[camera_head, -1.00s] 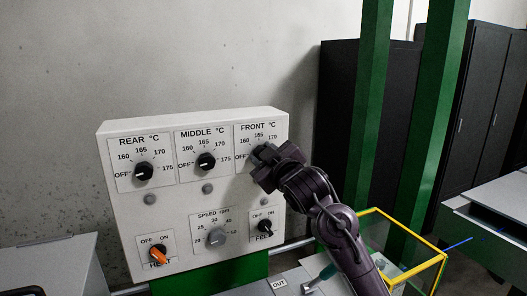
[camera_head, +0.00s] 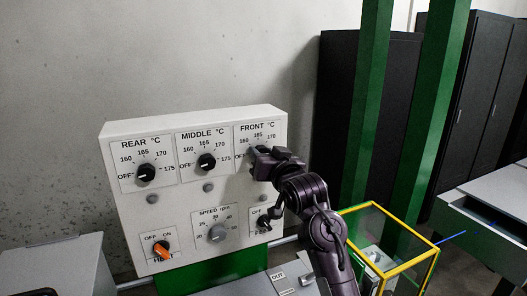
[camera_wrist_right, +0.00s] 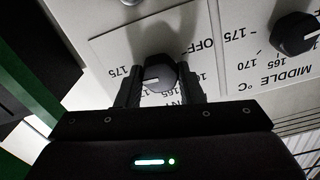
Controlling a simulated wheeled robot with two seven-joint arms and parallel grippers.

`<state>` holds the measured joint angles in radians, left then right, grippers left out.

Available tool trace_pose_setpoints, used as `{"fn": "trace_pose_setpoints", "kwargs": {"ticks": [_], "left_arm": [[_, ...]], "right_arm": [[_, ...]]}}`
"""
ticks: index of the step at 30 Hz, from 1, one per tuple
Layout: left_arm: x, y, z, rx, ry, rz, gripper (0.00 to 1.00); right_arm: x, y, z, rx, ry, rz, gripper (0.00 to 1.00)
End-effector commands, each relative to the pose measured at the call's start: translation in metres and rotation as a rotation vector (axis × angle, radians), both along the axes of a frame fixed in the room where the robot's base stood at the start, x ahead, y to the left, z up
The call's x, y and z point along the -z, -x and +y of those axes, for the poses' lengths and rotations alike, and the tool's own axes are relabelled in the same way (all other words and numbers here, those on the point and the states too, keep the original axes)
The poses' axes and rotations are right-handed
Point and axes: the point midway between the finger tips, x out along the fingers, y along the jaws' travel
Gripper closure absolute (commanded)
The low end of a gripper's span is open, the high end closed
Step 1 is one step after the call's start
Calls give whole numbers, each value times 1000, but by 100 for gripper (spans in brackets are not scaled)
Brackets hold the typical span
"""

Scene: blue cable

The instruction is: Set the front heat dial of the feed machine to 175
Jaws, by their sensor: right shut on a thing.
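The feed machine's white control panel (camera_head: 230,190) stands ahead with three heat dials in its top row. My right gripper (camera_head: 258,155) is at the front dial, at the panel's upper right, and hides most of it in the head view. In the right wrist view, seen upside down, its two fingers are shut on the sides of the black front dial (camera_wrist_right: 155,70). The dial's white mark points left, to the 170–175 side of the scale; the exact reading is hard to tell. My left gripper is not in view.
The middle dial (camera_head: 206,162) and rear dial (camera_head: 146,173) sit left of the front dial. Below are a grey speed knob (camera_head: 217,232), an orange heat switch (camera_head: 161,247) and a black feed switch (camera_head: 264,223). A yellow-framed box (camera_head: 385,245) stands to the right.

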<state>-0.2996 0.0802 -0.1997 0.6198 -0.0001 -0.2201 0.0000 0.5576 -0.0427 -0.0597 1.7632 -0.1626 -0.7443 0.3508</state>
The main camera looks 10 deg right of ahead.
Motion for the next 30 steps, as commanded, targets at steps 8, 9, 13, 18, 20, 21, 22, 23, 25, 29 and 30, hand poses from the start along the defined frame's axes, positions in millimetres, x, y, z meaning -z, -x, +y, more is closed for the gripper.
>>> {"fn": "trace_pose_setpoints", "kwargs": {"ticks": [8,9,13,18,20,21,22,23,25,29,30], "left_arm": [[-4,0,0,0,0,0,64],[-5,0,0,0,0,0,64],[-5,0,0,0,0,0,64],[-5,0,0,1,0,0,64],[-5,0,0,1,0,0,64],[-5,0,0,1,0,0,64],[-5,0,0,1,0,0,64],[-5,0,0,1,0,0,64],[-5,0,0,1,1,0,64],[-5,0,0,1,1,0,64],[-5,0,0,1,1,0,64]], "right_arm": [[3,0,0,-1,-96,26,89],[3,0,0,-1,-103,27,89],[3,0,0,-1,-115,30,89],[3,0,0,-1,-118,30,89],[3,0,0,-1,-118,30,89],[3,0,0,-1,-118,30,89],[3,0,0,-1,-118,30,89],[3,0,0,-1,-118,30,89],[3,0,0,-1,-118,30,63],[3,0,0,0,-118,28,46],[2,0,0,0,-118,27,45]]}}
